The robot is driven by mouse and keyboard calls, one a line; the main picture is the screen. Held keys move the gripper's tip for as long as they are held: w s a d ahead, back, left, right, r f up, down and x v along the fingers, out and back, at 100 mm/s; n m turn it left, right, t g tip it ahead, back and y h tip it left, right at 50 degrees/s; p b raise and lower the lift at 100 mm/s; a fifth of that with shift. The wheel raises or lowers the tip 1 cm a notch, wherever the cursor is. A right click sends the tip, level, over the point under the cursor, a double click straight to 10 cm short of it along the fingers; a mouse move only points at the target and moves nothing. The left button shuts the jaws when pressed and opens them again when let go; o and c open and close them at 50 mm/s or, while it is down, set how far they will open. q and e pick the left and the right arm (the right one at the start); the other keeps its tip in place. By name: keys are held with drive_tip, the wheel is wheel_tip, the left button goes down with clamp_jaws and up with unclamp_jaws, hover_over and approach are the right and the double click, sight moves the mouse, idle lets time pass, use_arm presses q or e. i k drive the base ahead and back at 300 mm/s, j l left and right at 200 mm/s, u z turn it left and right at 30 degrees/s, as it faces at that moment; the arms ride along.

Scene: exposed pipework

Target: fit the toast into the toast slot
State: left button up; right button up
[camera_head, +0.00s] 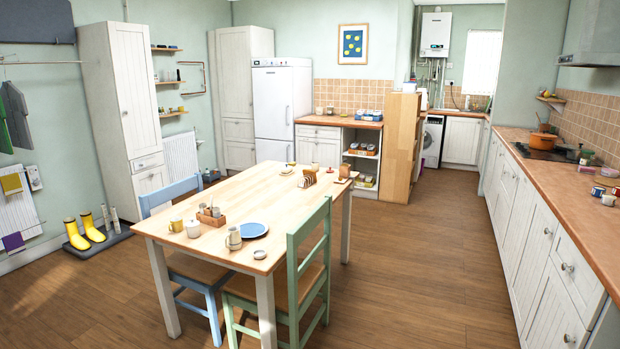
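Neither of my grippers shows in the head view. At the far end of the wooden dining table (215,250) stands a small brown item that looks like a toast rack with toast (308,178). A brown loaf-like piece (344,171) stands to its right, near the table's far right corner, seemingly on a small board. Both are too small to tell single slices, or which slot is empty.
A blue chair (200,285) and a green chair (305,270) stand at the table. A blue plate (252,230), a jug (233,238) and a yellow mug (175,224) are on its near half. Open floor (430,270) lies between table and right counter (570,190).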

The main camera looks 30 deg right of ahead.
sight(305, 184)
drive_tip(key=i+l+z, duration=0.45)
drive_tip(key=l, duration=0.2)
drive_tip(key=i+l+z, duration=0.95)
drive_tip(key=i+z, duration=0.5)
drive_tip(key=i+u, duration=0.15)
drive_tip(key=i, duration=0.8)
drive_tip(key=i+l+u, duration=0.1)
drive_tip(key=i, duration=0.85)
drive_tip(key=l, duration=0.05)
